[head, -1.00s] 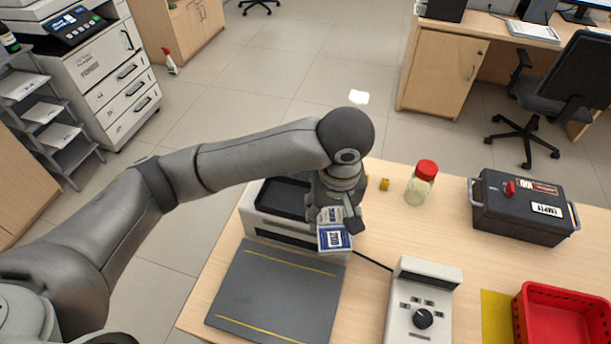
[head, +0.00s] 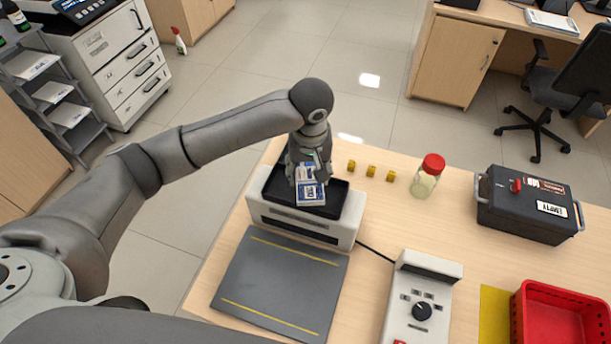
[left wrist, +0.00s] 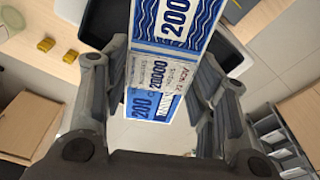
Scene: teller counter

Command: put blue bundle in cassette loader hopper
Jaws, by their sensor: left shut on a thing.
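The blue bundle (head: 310,193) is a stack of blue and white notes with a pale band marked 20000. My left gripper (head: 306,178) is shut on it, with a finger on each side, as the left wrist view shows the bundle (left wrist: 158,75) between the fingers (left wrist: 155,95). The cassette loader (head: 303,228) is a white and grey machine with a dark open hopper (head: 338,200) on top. In the head view the bundle appears over the hopper; I cannot tell whether it touches the hopper floor. My right gripper is not in view.
A grey mat (head: 280,283) with yellow lines lies in front of the loader. Several small yellow blocks (head: 371,171) and a red-lidded jar (head: 428,176) stand behind and right. A control box (head: 422,300), a black case (head: 530,206) and a red tray (head: 560,312) are further right.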

